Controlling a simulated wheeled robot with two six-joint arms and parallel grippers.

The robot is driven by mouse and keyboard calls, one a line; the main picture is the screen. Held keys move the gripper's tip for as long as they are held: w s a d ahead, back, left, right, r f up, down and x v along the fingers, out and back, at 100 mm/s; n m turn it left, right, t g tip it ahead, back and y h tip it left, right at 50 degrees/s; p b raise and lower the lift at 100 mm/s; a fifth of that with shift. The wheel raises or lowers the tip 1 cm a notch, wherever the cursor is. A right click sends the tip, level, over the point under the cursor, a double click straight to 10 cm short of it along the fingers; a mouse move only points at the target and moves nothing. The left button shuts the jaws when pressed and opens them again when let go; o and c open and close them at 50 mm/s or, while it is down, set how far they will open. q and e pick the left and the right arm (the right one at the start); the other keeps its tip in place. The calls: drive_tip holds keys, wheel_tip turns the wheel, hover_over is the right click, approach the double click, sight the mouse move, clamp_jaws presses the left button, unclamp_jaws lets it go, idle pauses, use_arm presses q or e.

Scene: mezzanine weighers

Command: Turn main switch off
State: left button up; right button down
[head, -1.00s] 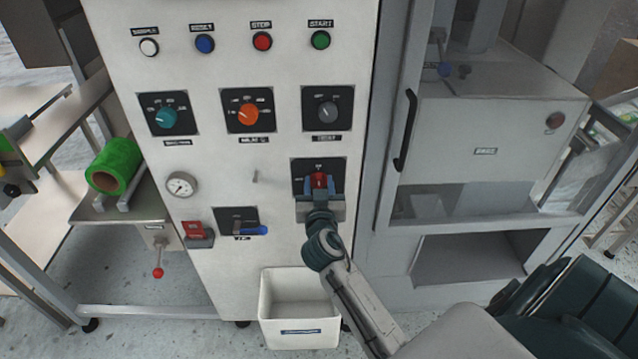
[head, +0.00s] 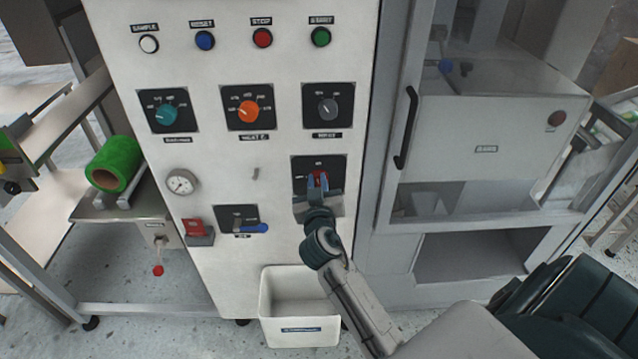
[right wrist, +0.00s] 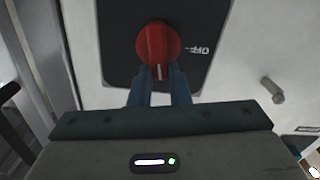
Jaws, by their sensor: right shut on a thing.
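The main switch is a red rotary knob (head: 319,178) on a black plate (head: 340,165) at the lower right of the white panel. My right gripper (head: 318,184) is at the knob from below, its blue fingers shut on it and partly hiding it in the head view. In the right wrist view the red knob (right wrist: 157,42) shows above the fingertips (right wrist: 159,72), which sit on either side of its lower edge. A white mark on the knob points down between them, and an upside-down OFF label (right wrist: 201,49) lies to its right. My left gripper is not in view.
A grey selector (head: 327,110) is above the switch. A blue-handled lever (head: 254,228) and a red switch (head: 194,227) are to the left. A white bin (head: 300,333) stands below. A black door handle (head: 406,128) is to the right.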

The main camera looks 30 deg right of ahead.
drive_tip(key=n, duration=0.3)
drive_tip(key=shift+w+a+f+n, duration=0.2)
drive_tip(key=shift+a+n, duration=0.1)
drive_tip(key=shift+n, duration=0.1)
drive_tip(key=shift+w+a+f+n+p, duration=0.15)
drive_tip(key=shift+f+n+p, duration=0.2)
drive_tip(key=shift+n, duration=1.6)
drive_tip(key=shift+a+f+n+p, duration=0.2)
drive_tip(key=shift+n+p, duration=0.25)
drive_tip(key=shift+n, duration=1.45)
drive_tip(key=shift+w+a+f+n+p, duration=0.1)
drive_tip(key=shift+f+n+p, duration=0.3)
drive_tip(key=shift+n, duration=1.55)
drive_tip(key=c, duration=1.4)
unclamp_jaws()
drive_tip(key=shift+o, duration=0.2)
drive_tip(key=shift+s+a, duration=0.1)
